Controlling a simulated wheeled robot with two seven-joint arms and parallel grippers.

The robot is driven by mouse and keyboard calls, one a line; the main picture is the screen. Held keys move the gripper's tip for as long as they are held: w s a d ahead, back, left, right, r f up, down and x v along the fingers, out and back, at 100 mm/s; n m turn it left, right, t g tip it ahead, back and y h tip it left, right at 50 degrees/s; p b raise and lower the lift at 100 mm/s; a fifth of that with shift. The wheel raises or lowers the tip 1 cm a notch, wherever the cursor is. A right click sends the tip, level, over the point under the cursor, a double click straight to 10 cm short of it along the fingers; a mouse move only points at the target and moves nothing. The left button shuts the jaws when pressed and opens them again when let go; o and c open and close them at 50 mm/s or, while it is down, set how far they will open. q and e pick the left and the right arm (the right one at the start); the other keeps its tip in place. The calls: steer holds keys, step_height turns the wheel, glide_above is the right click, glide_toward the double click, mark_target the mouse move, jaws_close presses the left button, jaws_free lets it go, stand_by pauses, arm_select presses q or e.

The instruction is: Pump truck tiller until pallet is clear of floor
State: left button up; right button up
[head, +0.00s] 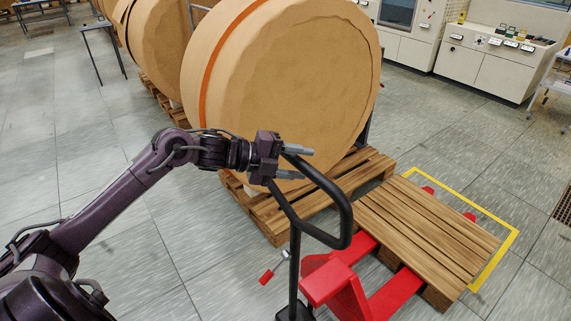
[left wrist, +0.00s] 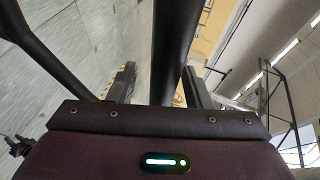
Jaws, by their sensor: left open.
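The red pallet truck (head: 335,283) stands at the lower middle, with its black looped tiller (head: 343,205) rising toward me. Its red forks (head: 396,294) run under an empty wooden pallet (head: 425,232), and red fork tips show beyond it. I cannot tell whether the pallet touches the floor. My left gripper (head: 296,162) is at the far upper end of the tiller loop. Its fingers are open. In the left wrist view, a black tiller bar (left wrist: 168,50) passes between the two fingers (left wrist: 158,88), with gaps visible. My right gripper is not in view.
A large brown paper roll (head: 285,85) stands on another wooden pallet (head: 268,220) just behind the left gripper. Yellow floor tape (head: 497,257) borders the empty pallet. White cabinets (head: 485,65) stand at the back right.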

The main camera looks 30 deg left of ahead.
arm_select(q)
steer(key=shift+b+v, duration=0.8)
steer(key=shift+v, duration=1.8)
steer(key=shift+f, duration=0.1)
